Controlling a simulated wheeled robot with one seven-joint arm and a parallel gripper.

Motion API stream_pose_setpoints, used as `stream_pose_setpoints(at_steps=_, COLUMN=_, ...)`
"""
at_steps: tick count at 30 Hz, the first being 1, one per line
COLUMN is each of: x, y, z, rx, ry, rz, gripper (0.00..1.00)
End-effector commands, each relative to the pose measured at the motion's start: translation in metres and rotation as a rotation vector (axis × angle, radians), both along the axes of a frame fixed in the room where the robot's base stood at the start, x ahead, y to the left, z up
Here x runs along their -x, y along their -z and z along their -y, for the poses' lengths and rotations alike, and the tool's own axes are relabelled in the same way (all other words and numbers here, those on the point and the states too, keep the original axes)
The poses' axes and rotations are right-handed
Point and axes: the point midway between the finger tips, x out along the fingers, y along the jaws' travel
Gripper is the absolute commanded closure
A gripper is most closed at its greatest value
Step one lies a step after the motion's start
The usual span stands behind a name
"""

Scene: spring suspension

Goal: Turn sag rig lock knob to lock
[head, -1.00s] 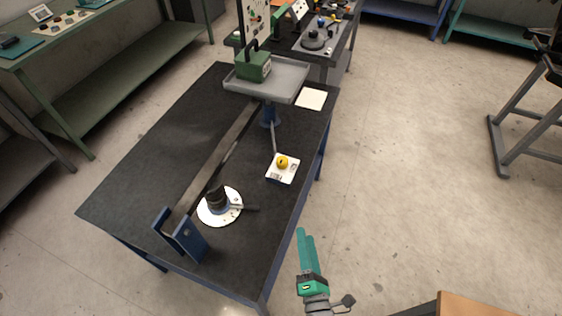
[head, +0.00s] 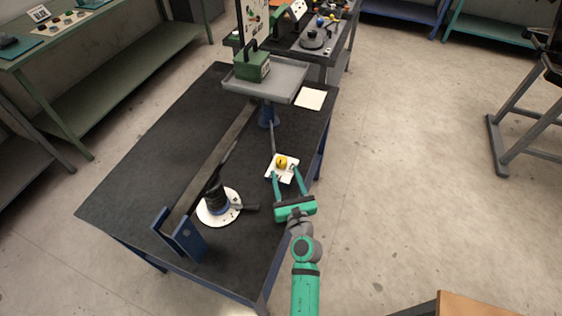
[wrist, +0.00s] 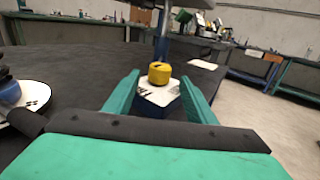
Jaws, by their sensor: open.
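The yellow lock knob (head: 281,162) sits on a small white plate (head: 285,177) with dark markings, near the right edge of the black bench. In the wrist view the knob (wrist: 159,72) appears between and beyond my fingers, with a dark slot or mark on its top. My gripper (head: 284,174) is open, its two green fingers pointing at the knob from the near side. In the wrist view the gripper (wrist: 158,92) has a finger on each side of the white plate. I cannot tell whether a finger touches the plate.
A black cylinder on a round white dial (head: 207,215) with a dark handle stands left of my gripper. Blue brackets (head: 188,240) hold the long bar's near end. A grey tray (head: 290,80) carries a green block (head: 252,66) behind the knob. The bench's left side is clear.

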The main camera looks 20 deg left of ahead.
Motion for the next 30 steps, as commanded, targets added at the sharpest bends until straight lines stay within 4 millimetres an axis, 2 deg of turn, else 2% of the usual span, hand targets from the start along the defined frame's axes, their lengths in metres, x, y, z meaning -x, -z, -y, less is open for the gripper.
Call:
stream_pose_setpoints(at_steps=6, x=-0.028, y=-0.001, z=-0.018, rx=-0.004, ry=0.0, rz=0.0, gripper=0.49)
stream_pose_setpoints(at_steps=12, x=-0.047, y=0.0, z=-0.029, rx=-0.004, ry=0.001, rz=-0.001, gripper=0.49)
stream_pose_setpoints(at_steps=18, x=-0.055, y=0.0, z=-0.034, rx=-0.002, ry=0.0, rz=-0.001, gripper=0.49)
stream_pose_setpoints(at_steps=27, x=-0.056, y=0.0, z=-0.034, rx=-0.001, ry=0.0, rz=-0.002, gripper=0.49)
stream_pose_setpoints(at_steps=29, x=-0.056, y=0.0, z=-0.034, rx=-0.001, ry=0.0, rz=-0.002, gripper=0.61)
stream_pose_setpoints(at_steps=30, x=-0.056, y=0.0, z=-0.034, rx=-0.001, ry=0.0, rz=-0.002, gripper=0.71)
